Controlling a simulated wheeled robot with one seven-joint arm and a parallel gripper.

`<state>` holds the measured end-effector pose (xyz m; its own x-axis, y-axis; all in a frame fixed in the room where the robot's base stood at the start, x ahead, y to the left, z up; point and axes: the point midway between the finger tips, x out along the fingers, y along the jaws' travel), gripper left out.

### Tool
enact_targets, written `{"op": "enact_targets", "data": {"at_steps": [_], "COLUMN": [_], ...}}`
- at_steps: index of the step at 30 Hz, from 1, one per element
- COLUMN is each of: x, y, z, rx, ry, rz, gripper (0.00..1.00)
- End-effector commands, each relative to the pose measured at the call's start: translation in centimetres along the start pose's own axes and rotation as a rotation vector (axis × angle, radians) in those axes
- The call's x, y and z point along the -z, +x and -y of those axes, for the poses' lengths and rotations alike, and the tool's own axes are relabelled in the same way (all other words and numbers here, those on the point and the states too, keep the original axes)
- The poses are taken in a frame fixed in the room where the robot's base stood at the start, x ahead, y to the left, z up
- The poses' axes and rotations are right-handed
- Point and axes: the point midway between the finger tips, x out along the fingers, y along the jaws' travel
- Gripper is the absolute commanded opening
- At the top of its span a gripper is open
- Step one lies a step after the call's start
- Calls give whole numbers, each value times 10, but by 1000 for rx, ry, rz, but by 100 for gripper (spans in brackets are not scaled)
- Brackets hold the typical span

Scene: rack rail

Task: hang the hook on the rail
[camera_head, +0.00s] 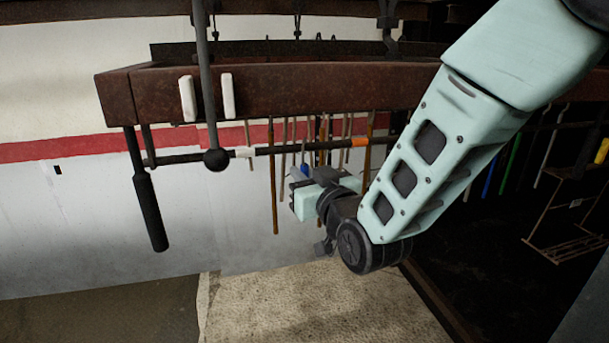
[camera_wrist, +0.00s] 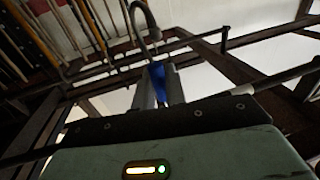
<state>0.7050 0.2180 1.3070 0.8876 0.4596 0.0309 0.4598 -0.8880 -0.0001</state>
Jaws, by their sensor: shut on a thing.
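The hook (camera_wrist: 147,22) is a grey curved piece with a blue lower part (camera_wrist: 158,78). My gripper (camera_wrist: 159,90) is shut on the blue part, with the hook's bend pointing up and away from the fingers. In the head view, my gripper (camera_head: 303,188) is below the rail, and a bit of blue shows at its top. The rail (camera_head: 200,156) is a dark horizontal bar under the brown beam, with a white band and an orange band. A dark bar passes close to the hook in the wrist view; I cannot tell whether they touch.
A rusty brown beam (camera_head: 300,90) runs above the rail. A ball-ended rod (camera_head: 215,158) and a black-handled bar (camera_head: 150,210) hang at its left. Several thin poles (camera_head: 275,190) hang behind the rail. A tan board (camera_head: 300,310) lies below. Open space shows below the rail at left.

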Motion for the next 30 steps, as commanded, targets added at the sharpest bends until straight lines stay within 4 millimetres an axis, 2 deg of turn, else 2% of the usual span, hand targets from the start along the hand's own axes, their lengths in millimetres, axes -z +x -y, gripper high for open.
{"op": "enact_targets", "data": {"at_steps": [2,3,5,6,17,23,30], "x": [-2,-1,-1,-1,-2,-4,-5], "y": [0,0,0,0,-6,-39,-96], "z": [0,0,0,0,0,0,0], "rx": [0,0,0,0,0,0,2], "ry": [0,0,0,0,0,1,1], "rz": [0,0,0,0,-1,-2,-3], "gripper": [0,18,35,38,38,38,38]}}
